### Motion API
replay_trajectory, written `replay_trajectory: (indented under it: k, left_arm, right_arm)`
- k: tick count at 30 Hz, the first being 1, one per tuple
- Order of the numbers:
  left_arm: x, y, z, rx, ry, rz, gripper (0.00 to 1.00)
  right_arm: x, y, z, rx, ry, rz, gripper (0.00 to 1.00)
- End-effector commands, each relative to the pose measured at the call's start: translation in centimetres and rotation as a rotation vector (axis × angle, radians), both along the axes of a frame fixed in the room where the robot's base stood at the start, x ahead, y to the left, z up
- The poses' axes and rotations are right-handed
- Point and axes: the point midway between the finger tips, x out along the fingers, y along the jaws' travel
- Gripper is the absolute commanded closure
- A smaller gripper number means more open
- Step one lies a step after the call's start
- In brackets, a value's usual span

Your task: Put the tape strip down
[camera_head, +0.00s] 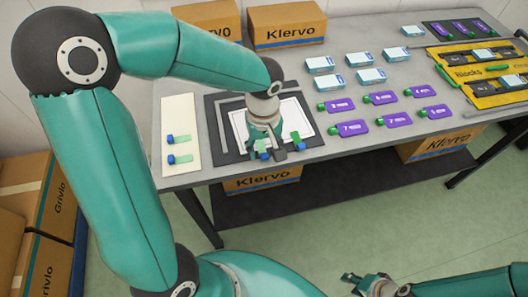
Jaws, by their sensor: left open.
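My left gripper (279,153) is open, low over the front part of a white paper sheet (238,124) on a dark mat (229,157). One green tape strip with a blue end (263,151) is beside its fingers on the left. Another green and blue strip (296,139) is just right of the gripper. The arm covers part of the sheet, and I cannot tell whether either strip touches the fingers. Two more such strips (183,138) (183,159) lie on a white board (180,112) at the left. My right gripper (377,285) is off the table at the bottom edge, its jaws unclear.
Purple ink bottles with green caps (380,98) lie in rows right of the mat. Light blue and white boxes (325,83) lie behind them. Yellow trays (460,74) are at the right. Klervo cartons (287,24) stand at the back. Bare table (325,151) shows right of the mat.

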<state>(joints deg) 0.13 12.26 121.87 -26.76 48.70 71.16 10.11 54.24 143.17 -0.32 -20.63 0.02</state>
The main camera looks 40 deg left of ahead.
Motion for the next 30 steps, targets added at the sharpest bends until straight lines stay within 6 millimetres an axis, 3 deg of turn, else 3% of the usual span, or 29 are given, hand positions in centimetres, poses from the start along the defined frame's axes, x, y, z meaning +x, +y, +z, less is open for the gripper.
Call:
replay_trajectory:
  k: [4, 11, 14, 19, 30]
  left_arm:
    - [0.0, 0.1, -1.6, 0.000, 0.001, 0.001, 0.48]
    - [0.0, 0.1, -1.8, 0.000, -0.001, 0.001, 0.48]
    - [0.0, 0.1, -1.8, -0.001, -0.001, 0.001, 0.60]
    - [0.0, 0.1, -1.8, -0.001, -0.001, 0.001, 0.88]
    - [0.0, 0.1, -1.7, 0.000, -0.001, 0.002, 0.92]
  right_arm:
    - [0.0, 0.0, 0.0, 0.000, 0.000, 0.000, 0.60]
    - [0.0, 0.0, 0.0, 0.000, 0.000, 0.000, 0.60]
    - [0.0, 0.0, 0.0, 0.000, 0.000, 0.000, 0.60]
    - [0.0, 0.0, 0.0, 0.000, 0.000, 0.000, 0.60]
    - [0.0, 0.0, 0.0, 0.000, 0.000, 0.000, 0.60]
